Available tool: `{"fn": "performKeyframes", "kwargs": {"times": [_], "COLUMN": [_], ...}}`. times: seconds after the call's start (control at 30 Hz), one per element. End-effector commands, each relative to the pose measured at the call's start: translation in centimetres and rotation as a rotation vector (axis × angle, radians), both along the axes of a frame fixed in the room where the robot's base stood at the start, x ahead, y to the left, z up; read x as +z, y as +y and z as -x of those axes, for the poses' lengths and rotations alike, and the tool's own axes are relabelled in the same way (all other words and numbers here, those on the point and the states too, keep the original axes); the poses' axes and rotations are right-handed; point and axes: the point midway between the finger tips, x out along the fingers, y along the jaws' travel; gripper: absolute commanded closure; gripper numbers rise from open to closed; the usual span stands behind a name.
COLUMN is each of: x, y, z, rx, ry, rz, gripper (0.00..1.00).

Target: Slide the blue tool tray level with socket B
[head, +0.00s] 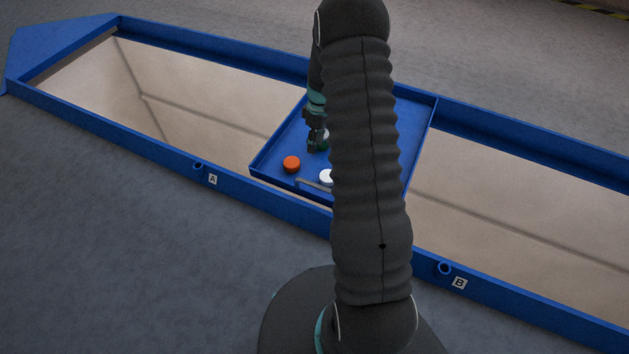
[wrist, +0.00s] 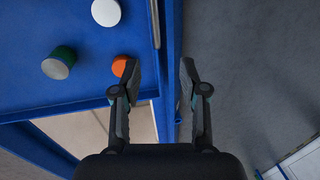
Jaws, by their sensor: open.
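The blue tool tray (head: 392,180) spans the trough, between socket A (head: 198,165) at left and socket B (head: 445,268) at right in the head view. It is level with neither socket. A grey bar handle (head: 313,184) runs along its near edge, partly hidden by my arm; it shows in the wrist view too (wrist: 155,22). My gripper (head: 318,143) is over the tray in the head view, partly hidden by my arm. In the wrist view my gripper (wrist: 160,75) is open and empty, its fingers on either side of the blue near rail (wrist: 172,60).
An orange disc (head: 291,164), a white disc (head: 326,177) and a green cylinder with a pale top (wrist: 57,63) are on the tray. The trough has blue side rails (head: 520,310) and lies open on both sides of the tray. Grey floor (head: 120,230) is clear in front.

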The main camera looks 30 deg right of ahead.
Motion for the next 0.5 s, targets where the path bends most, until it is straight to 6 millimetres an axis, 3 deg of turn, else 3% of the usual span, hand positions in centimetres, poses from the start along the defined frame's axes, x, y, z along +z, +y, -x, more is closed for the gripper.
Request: {"fn": "performKeyframes", "kwargs": {"times": [0.1, 0.5], "x": [-2.8, -7.2], "y": [-0.8, -0.7], "z": [0.0, 0.4], "rx": [0.022, 0.039], "ry": [0.017, 0.029], "rz": [-0.016, -0.027], "gripper": [0.57, 0.57]}}
